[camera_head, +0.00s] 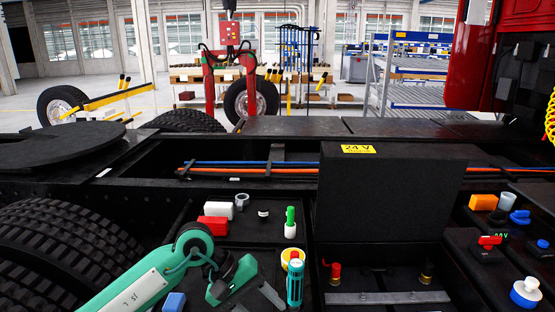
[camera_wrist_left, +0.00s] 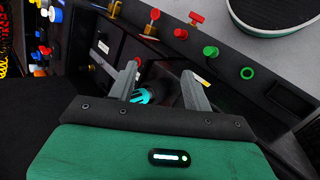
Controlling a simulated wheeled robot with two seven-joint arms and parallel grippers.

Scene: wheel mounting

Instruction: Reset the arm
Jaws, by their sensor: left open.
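My left arm (camera_head: 140,290) comes in from the lower left in the head view, with a white and teal link. Its left gripper (camera_head: 258,300) is low over the black tray, with grey fingers partly cut off by the lower edge. In the left wrist view the two fingers of the left gripper (camera_wrist_left: 160,75) stand apart, with nothing clamped between them. A teal cylinder (camera_head: 295,283) stands just right of the gripper in the head view. A teal item (camera_wrist_left: 147,95) shows beyond the fingers in the wrist view. My right gripper is not in view.
Near the gripper are a red block (camera_head: 213,226), a white block (camera_head: 218,209), a green-topped bottle (camera_head: 290,222) and a blue block (camera_head: 174,302). A black 24 V box (camera_head: 390,195) rises to the right. A large tire (camera_head: 60,255) is at left.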

